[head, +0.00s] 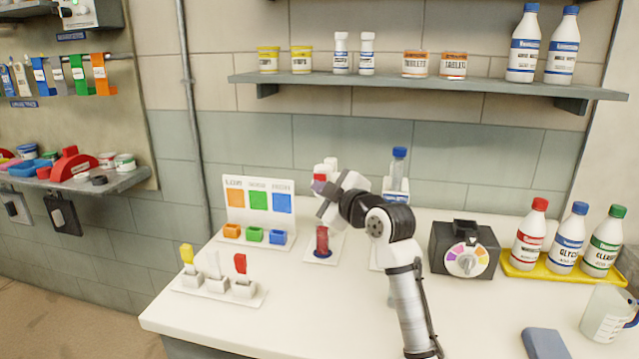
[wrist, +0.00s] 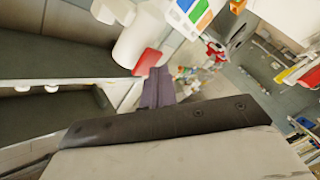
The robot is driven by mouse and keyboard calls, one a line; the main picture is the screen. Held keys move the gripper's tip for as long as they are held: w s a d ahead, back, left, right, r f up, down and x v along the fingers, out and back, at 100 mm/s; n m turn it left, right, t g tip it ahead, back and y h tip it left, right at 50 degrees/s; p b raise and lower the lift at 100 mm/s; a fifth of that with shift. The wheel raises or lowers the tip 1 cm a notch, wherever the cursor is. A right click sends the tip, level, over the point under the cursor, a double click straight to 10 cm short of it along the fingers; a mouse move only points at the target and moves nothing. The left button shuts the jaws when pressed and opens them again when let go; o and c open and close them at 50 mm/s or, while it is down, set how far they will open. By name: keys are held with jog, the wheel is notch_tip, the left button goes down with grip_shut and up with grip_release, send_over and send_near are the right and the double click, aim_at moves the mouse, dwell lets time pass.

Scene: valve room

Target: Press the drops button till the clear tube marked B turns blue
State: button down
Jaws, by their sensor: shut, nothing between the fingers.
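My gripper (head: 319,187) is shut and empty, up at the left station behind the bench's middle. Its purple-grey fingers also show in the wrist view (wrist: 157,88), close beside a red part (wrist: 147,62) on a white cylinder (wrist: 133,40). I cannot tell whether they touch it. Below my gripper in the head view, a clear tube (head: 322,240) holding red stands on a white base. A second, blue-capped tube (head: 398,165) stands behind my arm, its lower part hidden. I cannot read a B on either tube, nor a drops label.
A colour chart (head: 258,200) with orange, green and blue squares stands left of the tubes. A holder (head: 215,290) with yellow, white and red-topped pieces is at front left. A dark dial box (head: 464,250) and a yellow bottle tray (head: 560,277) are right. The front middle bench is clear.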

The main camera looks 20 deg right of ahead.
jog(key=shift+w+d, duration=0.3)
jog(key=shift+w, duration=0.05)
dwell(0.4)
jog(key=shift+s+a, duration=0.1)
jog(key=shift+s+a+b, duration=0.45)
jog(key=shift+s, duration=0.2)
jog(key=shift+s, duration=0.1)
jog(key=s+a+b, duration=0.1)
jog(key=s, duration=0.1)
jog(key=s+a, duration=0.1)
jog(key=s, duration=0.1)
jog(key=shift+a+b, duration=0.35)
jog(key=shift+a, duration=0.05)
dwell(0.8)
